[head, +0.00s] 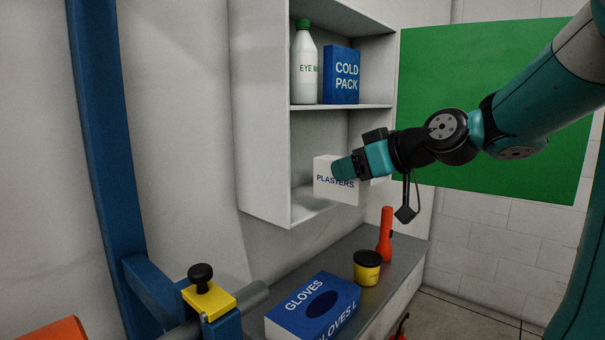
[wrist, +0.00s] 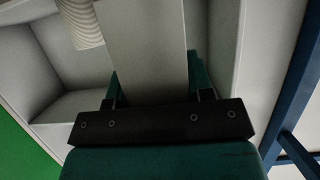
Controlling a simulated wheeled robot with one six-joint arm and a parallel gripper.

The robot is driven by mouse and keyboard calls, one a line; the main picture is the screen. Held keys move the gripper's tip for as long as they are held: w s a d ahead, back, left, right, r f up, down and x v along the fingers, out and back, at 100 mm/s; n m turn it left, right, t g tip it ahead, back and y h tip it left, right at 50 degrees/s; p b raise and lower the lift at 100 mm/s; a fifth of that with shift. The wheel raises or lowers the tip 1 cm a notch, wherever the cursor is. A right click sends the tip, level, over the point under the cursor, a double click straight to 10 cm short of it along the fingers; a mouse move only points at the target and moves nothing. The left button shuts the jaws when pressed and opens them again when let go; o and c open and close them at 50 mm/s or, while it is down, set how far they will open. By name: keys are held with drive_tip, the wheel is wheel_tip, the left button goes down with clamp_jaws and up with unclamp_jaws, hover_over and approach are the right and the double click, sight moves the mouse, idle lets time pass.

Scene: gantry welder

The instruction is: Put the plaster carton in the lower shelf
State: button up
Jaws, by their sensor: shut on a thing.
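The white plaster carton (head: 323,184), marked PLASTERS, is held in my gripper (head: 343,171) in front of the cabinet's lower shelf. My gripper is shut on it. In the wrist view the carton (wrist: 143,45) shows as a pale block between the two fingers (wrist: 151,88). The white wall cabinet (head: 261,120) has an upper and a lower shelf. I cannot tell whether the carton touches the shelf or has passed the opening.
The upper shelf holds an eye wash bottle (head: 306,70) and a cold pack box (head: 342,82). Below, a grey bench (head: 345,250) carries a blue gloves box (head: 312,305), a yellow jar (head: 367,270) and an orange torch (head: 386,238). A blue post (head: 101,130) stands at left.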

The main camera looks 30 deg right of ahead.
drive_tip(key=w+a+p, duration=0.1)
drive_tip(key=w, duration=0.2)
drive_tip(key=w+a+p, duration=0.1)
drive_tip(key=w, duration=0.3)
drive_tip(key=w+a+p, duration=0.1)
drive_tip(key=w+a, duration=0.1)
drive_tip(key=w, duration=0.2)
drive_tip(key=shift+w+a+p, duration=0.1)
drive_tip(key=shift+w+p, duration=0.15)
drive_tip(key=shift+p, duration=0.1)
drive_tip(key=shift+f+p, duration=0.45)
drive_tip(key=shift+f, duration=1.3)
drive_tip(key=shift+f, duration=0.1)
drive_tip(key=o, duration=1)
drive_tip(key=b+v, duration=0.4)
drive_tip(key=v, duration=0.8)
